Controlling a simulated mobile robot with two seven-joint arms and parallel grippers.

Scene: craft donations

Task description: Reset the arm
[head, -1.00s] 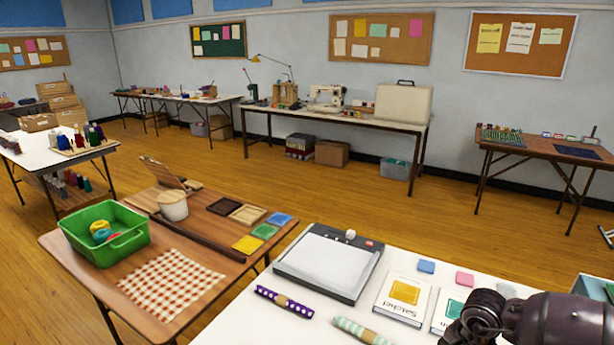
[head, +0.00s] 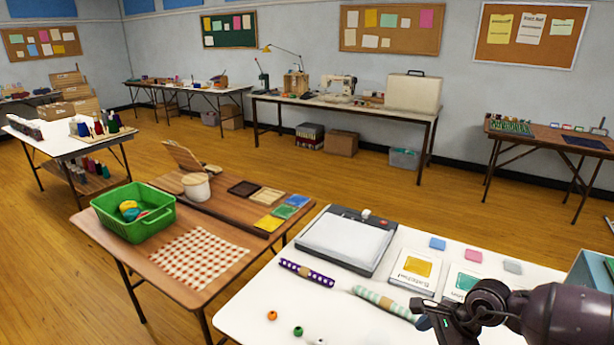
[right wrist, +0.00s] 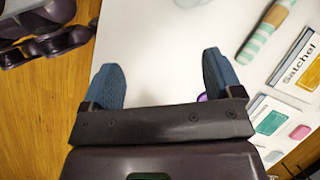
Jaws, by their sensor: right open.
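My right arm comes in at the lower right of the head view, and its gripper (head: 438,322) is above the front of the white table (head: 385,325). In the right wrist view the two blue fingers of my right gripper (right wrist: 164,88) stand wide apart with nothing between them. The white tabletop (right wrist: 160,30) lies beyond the fingers. My left gripper does not show in the head view.
On the white table are a paper trimmer (head: 345,240), a purple roll (head: 307,272), a mint-striped roll (head: 385,303), Satchel cards (head: 415,272) and small beads (head: 298,331). A brown table (head: 180,290) at left holds a green basket (head: 135,222) and checked cloth (head: 200,256).

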